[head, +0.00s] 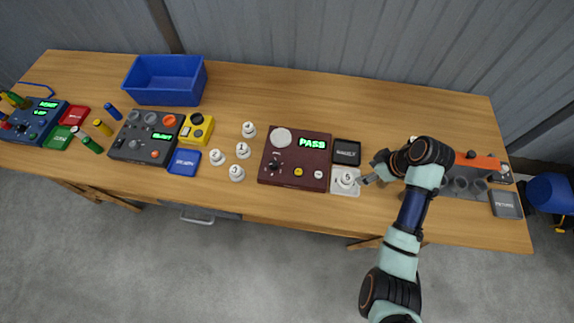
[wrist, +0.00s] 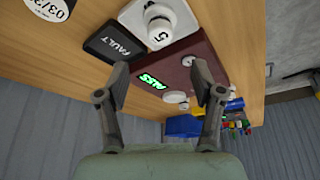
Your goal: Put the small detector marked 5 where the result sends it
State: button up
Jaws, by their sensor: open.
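The small detector marked 5 (head: 346,178) is a white round piece standing on a white square pad (head: 337,189) right of the dark red tester (head: 292,185). The tester's display reads PASS in green; its round top plate (head: 281,136) is bare. A black pad (head: 347,145) lies behind the white one; it reads FAULT in the wrist view (wrist: 104,46). My gripper (head: 370,179) is just right of the detector. In the wrist view my gripper (wrist: 160,84) is open and empty, with the detector (wrist: 160,27) beyond its fingertips. The white pad's lettering is unreadable.
Several numbered white detectors (head: 242,151) stand left of the tester. A yellow device (head: 196,129), grey tester (head: 138,149), blue pad (head: 184,161) and blue bin (head: 164,84) are farther left. A grey rack (head: 462,193) and grey pad (head: 505,204) are at right. The back middle is clear.

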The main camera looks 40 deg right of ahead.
jog(key=w+a+r+t+h, duration=0.1)
jog(key=w+a+r, duration=0.2)
jog(key=w+a, duration=0.35)
jog(key=w+a+r+t, duration=0.1)
jog(key=w+a+r, duration=0.25)
jog(key=a, duration=0.55)
jog(key=w+a+r+t+h, duration=0.1)
jog(key=w+a+r+t, duration=0.15)
jog(key=w+a, duration=0.4)
jog(key=s+a+r+t, duration=0.2)
jog(key=a+r, duration=0.3)
jog(key=a, duration=0.5)
jog(key=s+a+r+m+t+y, duration=0.1)
jog(key=s+a+r+t, duration=0.1)
jog(key=a+r, duration=0.4)
jog(key=a, duration=0.3)
jog(key=shift+a+r+y, duration=0.3)
jog(key=shift+a, duration=0.05)
